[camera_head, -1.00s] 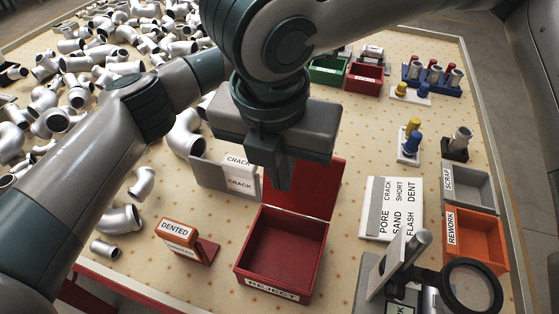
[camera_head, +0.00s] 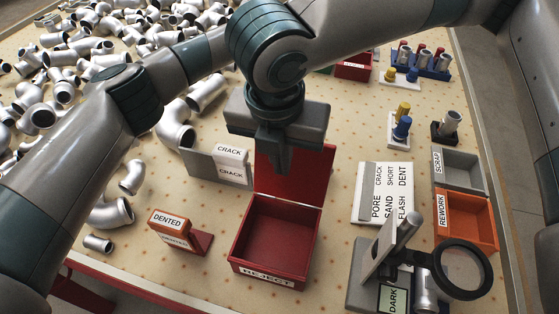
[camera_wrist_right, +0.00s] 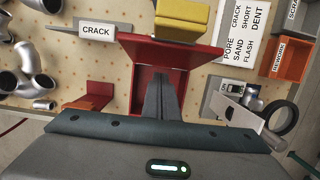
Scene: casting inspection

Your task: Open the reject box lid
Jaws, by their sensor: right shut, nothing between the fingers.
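The red reject box (camera_head: 240,262) stands open near the front of the table, and its inside looks empty. Its red lid (camera_head: 310,178) is raised at the box's back edge, leaning back. The box also shows in the right wrist view (camera_wrist_right: 142,93), with the lid (camera_wrist_right: 200,53) above it. My right gripper (camera_head: 275,168) is shut and empty, fingers pointing down, in front of the lid and above the box's back part. It hides part of the lid. Its fingers also show in the right wrist view (camera_wrist_right: 161,82). My left gripper is not in view.
A grey CRACK holder (camera_head: 203,165) stands left of the lid, and an orange DENTED block (camera_head: 168,222) left of the box. To the right are a label board (camera_head: 368,192), a magnifier stand (camera_head: 358,272), and SCRAP (camera_head: 460,170) and REWORK (camera_head: 465,220) bins. Pipe fittings crowd the back left.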

